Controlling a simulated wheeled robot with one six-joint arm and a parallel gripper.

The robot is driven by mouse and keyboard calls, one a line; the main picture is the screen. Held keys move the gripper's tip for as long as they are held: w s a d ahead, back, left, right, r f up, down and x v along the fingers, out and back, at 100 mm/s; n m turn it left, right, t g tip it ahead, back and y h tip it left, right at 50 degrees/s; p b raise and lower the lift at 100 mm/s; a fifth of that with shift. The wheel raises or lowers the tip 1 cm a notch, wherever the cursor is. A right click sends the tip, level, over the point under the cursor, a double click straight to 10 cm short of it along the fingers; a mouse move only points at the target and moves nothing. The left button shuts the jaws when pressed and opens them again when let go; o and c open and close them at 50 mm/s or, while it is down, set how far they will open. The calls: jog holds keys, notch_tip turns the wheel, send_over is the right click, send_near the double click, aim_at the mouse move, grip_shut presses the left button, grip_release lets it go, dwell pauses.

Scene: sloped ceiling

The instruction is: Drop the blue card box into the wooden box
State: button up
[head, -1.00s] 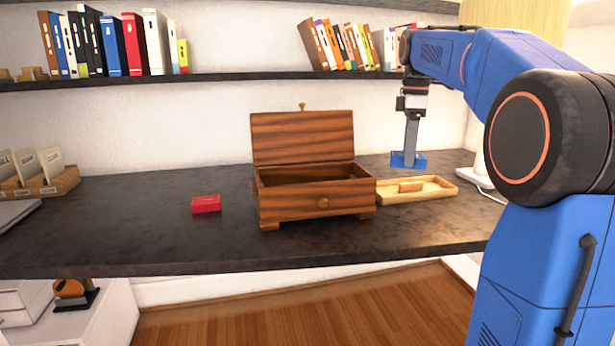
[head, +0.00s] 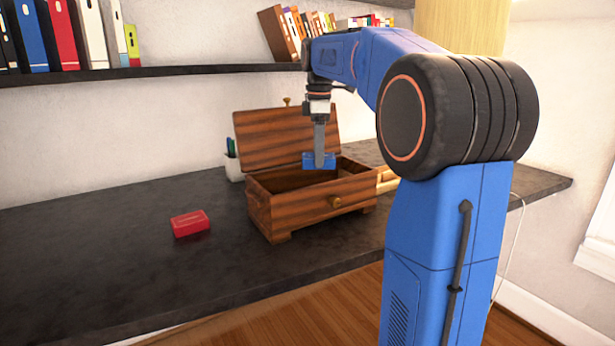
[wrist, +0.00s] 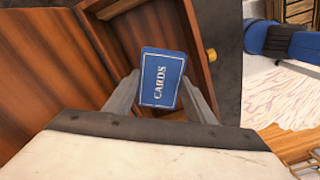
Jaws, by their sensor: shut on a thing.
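The blue card box (head: 319,161) is held in my gripper (head: 320,152), above the open wooden box (head: 318,204). In the wrist view the card box (wrist: 161,79), marked "CARDS", sits between the two fingers of my gripper (wrist: 160,92), with the inside of the wooden box (wrist: 133,40) below it. The wooden box stands on the dark desk with its lid (head: 287,137) tilted up at the back. Its inside is partly seen; what lies at the bottom is hard to tell.
A red card box (head: 190,223) lies on the dark desk (head: 110,262) left of the wooden box. A pen cup (head: 234,167) stands behind the lid. A light wooden tray (head: 386,180) is partly hidden by my arm. A bookshelf (head: 180,70) runs above.

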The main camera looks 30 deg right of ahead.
jog(key=shift+f, duration=1)
jog(key=o, duration=1.2)
jog(key=shift+o, duration=0.2)
notch_tip(320, 180, up, 17)
jog(key=shift+r, duration=0.15)
jog(key=shift+s, duration=0.1)
